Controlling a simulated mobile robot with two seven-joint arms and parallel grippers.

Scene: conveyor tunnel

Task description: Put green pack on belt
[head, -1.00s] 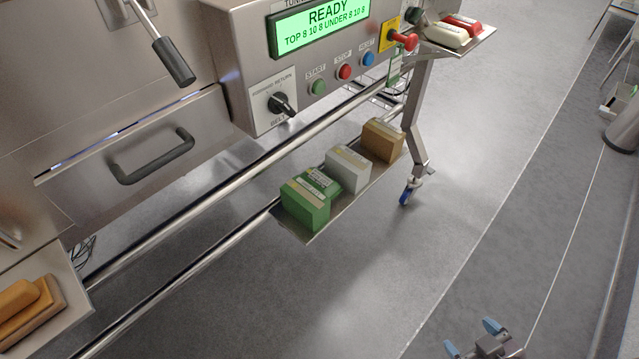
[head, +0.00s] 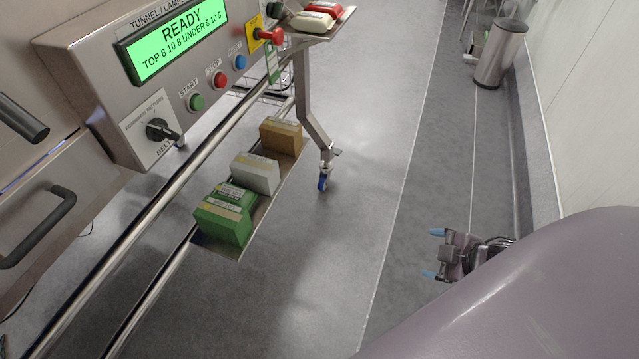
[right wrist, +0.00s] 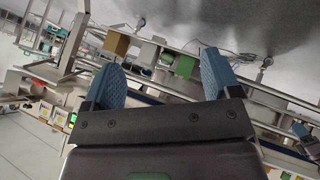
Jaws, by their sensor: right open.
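The green pack (head: 224,216) stands at the near end of a narrow low shelf (head: 262,214) under the machine. In the right wrist view the green pack (right wrist: 185,66) shows beyond the fingers, some way off. My right gripper (head: 434,254) is open and empty, to the right of the shelf and apart from it. In the right wrist view its two blue fingers (right wrist: 164,80) are spread with nothing between them. The belt cannot be made out in the head view.
A white pack (head: 255,174) and a brown pack (head: 281,136) share the shelf. The control panel (head: 180,75) reads READY. The floor between shelf and gripper is clear.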

